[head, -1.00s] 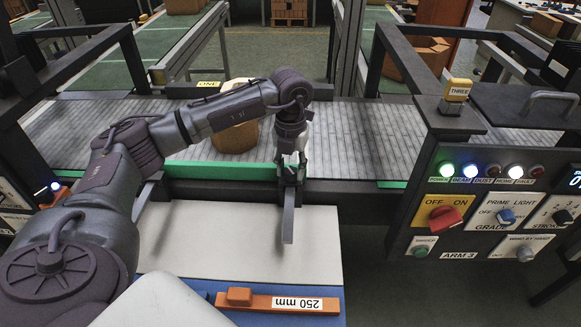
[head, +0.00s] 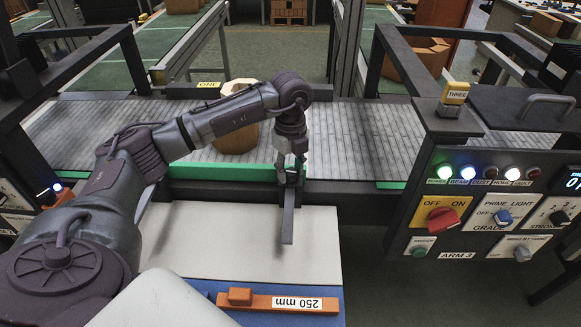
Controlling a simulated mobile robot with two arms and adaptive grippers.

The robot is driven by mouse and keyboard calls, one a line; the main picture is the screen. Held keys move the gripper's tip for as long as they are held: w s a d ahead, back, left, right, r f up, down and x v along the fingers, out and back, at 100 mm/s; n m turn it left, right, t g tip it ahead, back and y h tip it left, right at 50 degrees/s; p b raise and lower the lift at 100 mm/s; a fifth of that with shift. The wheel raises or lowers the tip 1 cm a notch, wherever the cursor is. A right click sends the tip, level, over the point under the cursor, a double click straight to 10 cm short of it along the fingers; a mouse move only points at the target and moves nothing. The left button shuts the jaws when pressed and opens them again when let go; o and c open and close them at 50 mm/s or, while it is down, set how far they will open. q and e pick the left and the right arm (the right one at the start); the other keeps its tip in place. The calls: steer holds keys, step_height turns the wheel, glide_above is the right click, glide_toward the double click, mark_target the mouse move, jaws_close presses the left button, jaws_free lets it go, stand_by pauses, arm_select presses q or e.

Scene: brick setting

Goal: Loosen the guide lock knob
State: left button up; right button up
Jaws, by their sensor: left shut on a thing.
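My left gripper (head: 290,174) reaches in from the left and points down at the near edge of the conveyor. It is shut on a small dark part at the top of a grey bar (head: 288,222). This part sits where the guide lock knob would be, but the fingers hide most of it. The grey bar runs from there toward me over a pale board. The green guide strip (head: 225,172) lies along the belt's near edge, just behind and left of the gripper. My right gripper is not in view.
A tan cardboard-like piece (head: 236,138) stands on the conveyor belt (head: 375,140) behind my left forearm. A control panel (head: 480,215) with lit lamps and knobs stands at right. An orange bar marked 250 mm (head: 290,303) lies in front. A dark frame post rises at far left.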

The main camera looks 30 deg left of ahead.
mark_target(290, 171)
arm_select(q)
steer(key=shift+w+a+r+n, duration=0.1)
steer(key=shift+w+r+n, duration=0.05)
steer(key=shift+n, duration=0.55)
steer(key=o, duration=1.1)
steer(key=shift+o, duration=0.2)
step_height(290, 171, up, 12)
